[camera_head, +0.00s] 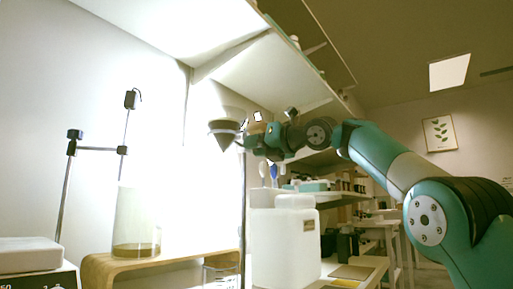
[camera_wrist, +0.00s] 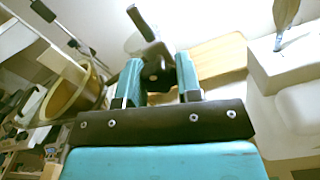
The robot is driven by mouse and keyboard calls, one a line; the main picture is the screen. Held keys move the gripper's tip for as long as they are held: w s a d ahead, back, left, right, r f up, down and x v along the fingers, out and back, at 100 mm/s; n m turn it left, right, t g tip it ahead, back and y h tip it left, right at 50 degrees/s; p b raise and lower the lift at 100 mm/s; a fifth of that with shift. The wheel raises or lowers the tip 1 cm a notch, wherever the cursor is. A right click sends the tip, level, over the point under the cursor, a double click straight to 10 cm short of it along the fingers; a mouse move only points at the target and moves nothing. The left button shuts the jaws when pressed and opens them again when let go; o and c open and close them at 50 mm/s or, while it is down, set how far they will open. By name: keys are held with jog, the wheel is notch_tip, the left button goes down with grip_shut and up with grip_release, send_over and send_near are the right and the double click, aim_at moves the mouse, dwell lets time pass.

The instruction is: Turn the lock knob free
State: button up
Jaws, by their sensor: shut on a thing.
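The dark lock knob (camera_wrist: 156,73) sits between the two teal fingers of my gripper (camera_wrist: 158,62) in the wrist view. My gripper is shut on it. A grey bar with a dark end (camera_wrist: 141,22) runs up from the knob. In the head view my gripper (camera_head: 250,143) is at the upright metal stand rod (camera_head: 243,190), just right of the brown funnel (camera_head: 225,135). The knob is too small and covered to make out there. The funnel also shows in the wrist view (camera_wrist: 72,98), left of the fingers.
A glass beaker (camera_head: 137,222) with brown liquid stands on a wooden riser (camera_head: 185,262) at left. A white container (camera_head: 283,245) stands right of the rod, below my gripper. Shelves (camera_head: 270,75) hang above.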

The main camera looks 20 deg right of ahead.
jog(key=shift+d, duration=0.1)
jog(key=o, duration=0.9)
jog(key=shift+o, duration=0.2)
jog(key=b+v, duration=0.2)
jog(key=v, duration=1.5)
jog(key=shift+b, duration=0.4)
